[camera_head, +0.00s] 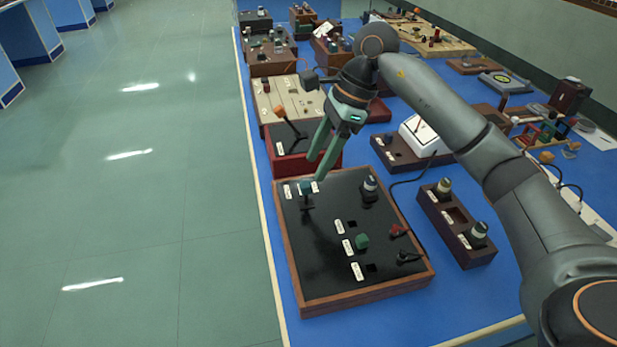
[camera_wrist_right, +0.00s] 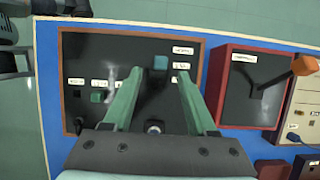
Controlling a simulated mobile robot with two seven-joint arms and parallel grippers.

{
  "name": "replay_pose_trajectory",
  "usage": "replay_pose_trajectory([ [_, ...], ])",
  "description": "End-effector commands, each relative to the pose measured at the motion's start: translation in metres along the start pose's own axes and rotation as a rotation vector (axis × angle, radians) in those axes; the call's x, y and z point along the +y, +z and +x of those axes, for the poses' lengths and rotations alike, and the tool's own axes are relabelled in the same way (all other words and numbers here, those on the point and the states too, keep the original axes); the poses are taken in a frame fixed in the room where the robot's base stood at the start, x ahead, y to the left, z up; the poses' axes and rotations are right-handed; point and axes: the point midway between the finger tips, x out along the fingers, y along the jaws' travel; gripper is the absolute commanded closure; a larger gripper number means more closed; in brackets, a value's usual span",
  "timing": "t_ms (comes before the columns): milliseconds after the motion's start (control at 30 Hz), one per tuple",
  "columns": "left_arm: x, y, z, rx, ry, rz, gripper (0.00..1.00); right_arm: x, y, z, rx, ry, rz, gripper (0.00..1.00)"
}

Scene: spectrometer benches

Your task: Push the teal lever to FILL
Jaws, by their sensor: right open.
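The teal lever (camera_head: 306,186) stands near the far left corner of a black panel (camera_head: 319,262) with a wooden frame. Its teal knob shows in the wrist view (camera_wrist_right: 160,62), with small white labels beside it whose text I cannot read. My right gripper (camera_head: 316,169) is open and empty, its two green fingers pointing down over the far left part of the panel. In the wrist view the fingertips (camera_wrist_right: 160,74) lie to either side of the knob's position, and I cannot tell whether they touch it. My left gripper is not in view.
The same panel bears a green block (camera_head: 361,241), a knob (camera_head: 370,187) and small red and black levers at its right. A red box with an orange-tipped lever (camera_head: 279,111) stands just behind. A wooden block with jars (camera_head: 455,222) stands to the right. The blue bench's left edge is close by.

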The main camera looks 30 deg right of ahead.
Motion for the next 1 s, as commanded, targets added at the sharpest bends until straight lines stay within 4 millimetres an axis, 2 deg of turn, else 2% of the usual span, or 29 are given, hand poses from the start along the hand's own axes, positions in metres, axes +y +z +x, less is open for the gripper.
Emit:
replay_pose_trajectory([
  [33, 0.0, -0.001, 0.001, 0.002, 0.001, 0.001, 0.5, 0.001, 0.0, 0.012, 0.0, 0.003, -0.001, 0.43],
  [100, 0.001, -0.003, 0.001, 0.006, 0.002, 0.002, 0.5, 0.001, 0.0, 0.024, 0.0, 0.003, -0.001, 0.43],
  [300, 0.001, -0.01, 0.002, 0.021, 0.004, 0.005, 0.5, 0.0, 0.001, 0.046, -0.001, 0.0, -0.002, 0.43],
  [667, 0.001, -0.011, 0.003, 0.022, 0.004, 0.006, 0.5, 0.0, 0.0, 0.052, 0.0, -0.001, -0.001, 0.43],
  [1000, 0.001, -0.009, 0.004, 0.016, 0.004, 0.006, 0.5, 0.0, 0.0, 0.051, 0.0, -0.001, -0.001, 0.79],
])
